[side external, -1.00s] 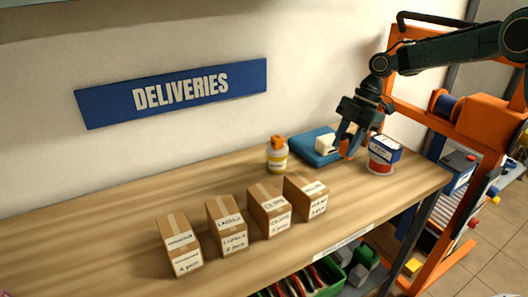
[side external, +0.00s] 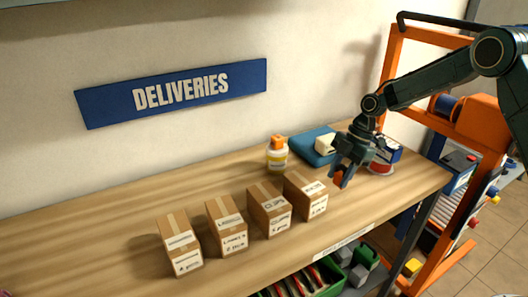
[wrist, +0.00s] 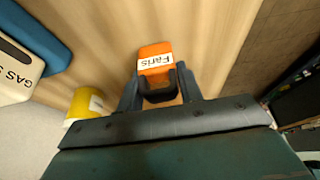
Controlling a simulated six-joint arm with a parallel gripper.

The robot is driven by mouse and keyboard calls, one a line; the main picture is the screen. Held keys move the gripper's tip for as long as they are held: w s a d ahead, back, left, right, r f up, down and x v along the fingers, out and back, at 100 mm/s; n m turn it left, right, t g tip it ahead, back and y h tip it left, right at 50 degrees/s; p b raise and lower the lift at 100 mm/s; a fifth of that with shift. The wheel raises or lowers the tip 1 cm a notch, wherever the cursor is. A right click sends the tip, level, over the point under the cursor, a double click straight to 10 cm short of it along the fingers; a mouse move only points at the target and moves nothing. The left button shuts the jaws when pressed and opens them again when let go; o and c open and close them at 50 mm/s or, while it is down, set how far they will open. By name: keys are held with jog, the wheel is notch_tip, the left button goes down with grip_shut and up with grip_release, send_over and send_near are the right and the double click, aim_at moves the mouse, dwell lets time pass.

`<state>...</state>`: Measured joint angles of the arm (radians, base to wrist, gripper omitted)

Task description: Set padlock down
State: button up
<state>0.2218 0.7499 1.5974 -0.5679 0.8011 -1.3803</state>
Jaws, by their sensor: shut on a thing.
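The padlock (wrist: 156,48) has an orange body with a white label reading "Faris" in the wrist view. My gripper (wrist: 159,88) is shut on its dark shackle end, with a finger on each side. In the side view, my gripper (side external: 345,166) points down over the bench, with the orange padlock (side external: 338,180) at its tips. It is right of the rightmost cardboard box. The side view does not clearly show whether the padlock touches the wooden bench (side external: 350,215).
Several labelled cardboard boxes (side external: 305,195) stand in a row on the bench. Behind are an orange-capped bottle (side external: 277,154) and a blue pad (side external: 308,146) bearing a white item (side external: 326,144). A blue-and-white box (side external: 388,150) stands right, partly behind my arm. The bench front right is clear.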

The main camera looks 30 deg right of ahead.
jog(key=shift+f, duration=1.05)
jog(key=shift+f, duration=0.15)
jog(key=o, duration=1)
jog(key=shift+o, duration=0.2)
jog(key=v, duration=1.2)
jog(key=shift+a+r, duration=0.1)
jog(key=shift+r, duration=0.15)
